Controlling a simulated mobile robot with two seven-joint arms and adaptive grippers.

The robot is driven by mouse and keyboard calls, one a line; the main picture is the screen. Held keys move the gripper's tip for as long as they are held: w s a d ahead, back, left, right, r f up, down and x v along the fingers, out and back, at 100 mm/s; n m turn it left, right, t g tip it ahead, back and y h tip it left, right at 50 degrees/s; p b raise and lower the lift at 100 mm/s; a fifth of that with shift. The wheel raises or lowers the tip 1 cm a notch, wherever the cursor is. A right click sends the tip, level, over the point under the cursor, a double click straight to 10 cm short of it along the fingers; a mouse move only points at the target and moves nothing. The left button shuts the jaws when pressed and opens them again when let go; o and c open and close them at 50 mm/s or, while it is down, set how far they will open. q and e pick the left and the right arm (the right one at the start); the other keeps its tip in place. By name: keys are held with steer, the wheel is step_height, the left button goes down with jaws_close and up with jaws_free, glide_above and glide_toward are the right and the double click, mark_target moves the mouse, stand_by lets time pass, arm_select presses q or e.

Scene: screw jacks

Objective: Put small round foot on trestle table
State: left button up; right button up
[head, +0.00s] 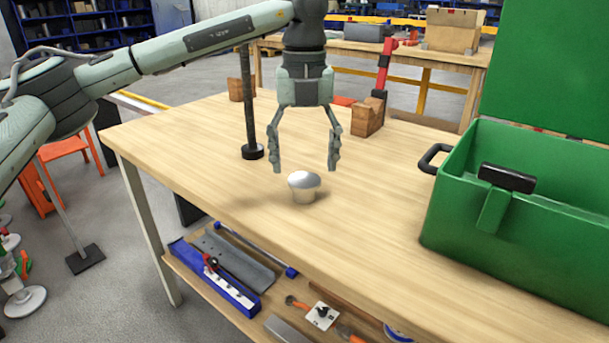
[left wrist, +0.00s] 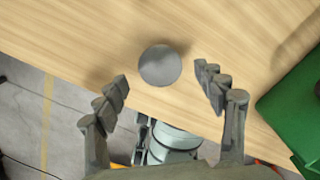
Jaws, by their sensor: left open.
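My left gripper (head: 305,168) is open and empty, pointing down just above the foot. Its fingers are spread to either side of the foot and do not appear to touch it. In the left wrist view the foot (left wrist: 160,65) shows as a grey disc between and slightly beyond the open fingertips (left wrist: 161,76). My right gripper is not in view.
A large open green toolbox (head: 520,225) stands at the right of the table. A dark upright post (head: 249,105) and a wooden block with a red clamp (head: 368,117) stand behind the gripper. Tools lie on the lower shelf (head: 275,300). The table's left part is clear.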

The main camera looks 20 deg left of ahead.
mark_target(305, 179)
arm_select(q)
step_height(305, 179, up, 8)
